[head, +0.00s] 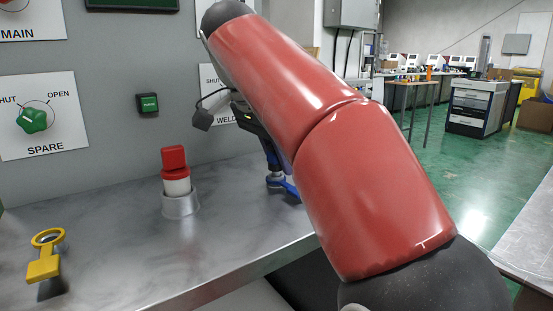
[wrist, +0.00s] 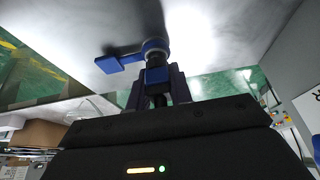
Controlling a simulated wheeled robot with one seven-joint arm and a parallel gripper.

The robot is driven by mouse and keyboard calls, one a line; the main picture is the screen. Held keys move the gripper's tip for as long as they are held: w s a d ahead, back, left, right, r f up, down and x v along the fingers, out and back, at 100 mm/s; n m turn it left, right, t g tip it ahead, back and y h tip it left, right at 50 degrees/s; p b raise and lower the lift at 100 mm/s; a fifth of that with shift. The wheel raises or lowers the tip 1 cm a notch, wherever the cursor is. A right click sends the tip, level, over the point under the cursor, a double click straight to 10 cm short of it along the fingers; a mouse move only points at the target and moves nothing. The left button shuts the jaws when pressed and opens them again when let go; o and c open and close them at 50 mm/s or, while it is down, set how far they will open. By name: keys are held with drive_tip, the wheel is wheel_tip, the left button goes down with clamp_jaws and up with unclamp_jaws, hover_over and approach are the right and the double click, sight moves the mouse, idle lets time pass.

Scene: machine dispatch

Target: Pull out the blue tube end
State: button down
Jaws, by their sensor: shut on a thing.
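The blue tube end (wrist: 157,76) is between my gripper's fingers (wrist: 158,98) in the wrist view. My gripper is shut on it. A blue ring with a flat tab (wrist: 120,63) sits at its far end, against the metal bench. In the head view my gripper (head: 268,148) points down behind my red arm, and the blue tab (head: 291,188) shows low at the bench top. My arm hides part of this spot. I cannot tell whether the tube end is still seated in the ring.
A red-capped white piece (head: 175,172) stands in a metal socket (head: 181,204) on the bench (head: 120,245). A yellow ring with a tab (head: 45,262) is at the front left. Behind is a grey panel with a green SPARE knob (head: 34,117) and a green button (head: 148,104).

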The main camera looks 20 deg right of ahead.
drive_tip(key=shift+r+p, duration=1.3)
drive_tip(key=shift+r, duration=0.1)
drive_tip(key=shift+r+p, duration=0.7)
drive_tip(key=shift+r, duration=0.65)
